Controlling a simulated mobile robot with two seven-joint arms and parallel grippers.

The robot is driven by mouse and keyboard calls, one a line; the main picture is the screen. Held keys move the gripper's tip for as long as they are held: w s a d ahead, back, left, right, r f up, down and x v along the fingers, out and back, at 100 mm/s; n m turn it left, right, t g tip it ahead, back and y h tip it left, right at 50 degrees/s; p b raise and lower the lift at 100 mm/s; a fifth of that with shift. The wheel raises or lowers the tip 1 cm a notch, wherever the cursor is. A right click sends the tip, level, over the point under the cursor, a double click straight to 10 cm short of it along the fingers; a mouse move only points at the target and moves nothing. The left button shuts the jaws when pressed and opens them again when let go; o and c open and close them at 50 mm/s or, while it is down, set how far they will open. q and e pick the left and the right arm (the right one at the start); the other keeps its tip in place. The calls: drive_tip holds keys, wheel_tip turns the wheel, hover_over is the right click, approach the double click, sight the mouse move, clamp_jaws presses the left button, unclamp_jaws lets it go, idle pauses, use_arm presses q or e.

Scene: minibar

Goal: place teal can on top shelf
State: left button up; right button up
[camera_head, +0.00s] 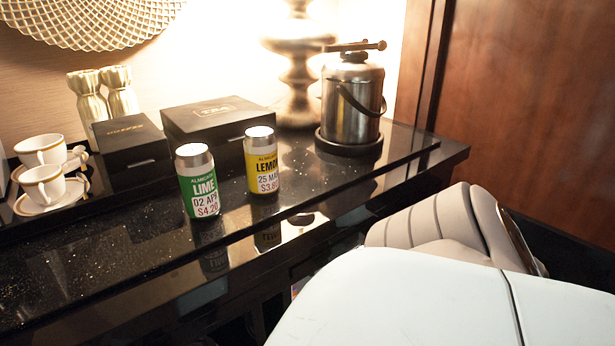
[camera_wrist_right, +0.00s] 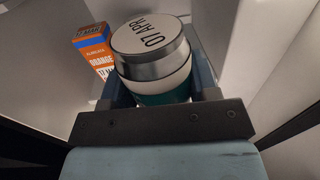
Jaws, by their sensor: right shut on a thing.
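The teal can (camera_wrist_right: 163,97) shows in the right wrist view, with a silver rim and a white lid reading "07 APR". My right gripper (camera_wrist_right: 158,82) is shut on it, with a dark finger on each side of the can. The can's lower part is hidden behind the gripper's dark bar. In the head view the right gripper and the teal can do not show. A shelf cannot be clearly made out; pale walls or panels surround the can in the wrist view. My left gripper is in neither view.
An orange and blue carton (camera_wrist_right: 94,50) stands close beside the can's left side in the wrist view. On the black counter (camera_head: 130,262) stand a green lime can (camera_head: 197,182), a yellow lemon can (camera_head: 261,162), black boxes, cups and a metal ice bucket (camera_head: 351,100).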

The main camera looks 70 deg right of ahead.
drive_tip(key=b+x, duration=0.3)
drive_tip(key=x, duration=0.9)
drive_tip(key=shift+f, duration=0.1)
drive_tip(key=f+b, duration=0.3)
drive_tip(key=shift+w+d+f, duration=0.2)
drive_tip(key=shift+w+f, duration=0.05)
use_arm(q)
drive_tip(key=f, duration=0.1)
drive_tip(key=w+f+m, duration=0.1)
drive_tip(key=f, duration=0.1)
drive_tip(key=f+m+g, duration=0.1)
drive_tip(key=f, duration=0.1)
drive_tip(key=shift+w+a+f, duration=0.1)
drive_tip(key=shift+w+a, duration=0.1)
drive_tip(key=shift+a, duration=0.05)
use_arm(e)
drive_tip(key=shift+r, duration=0.1)
drive_tip(key=o, duration=1.1)
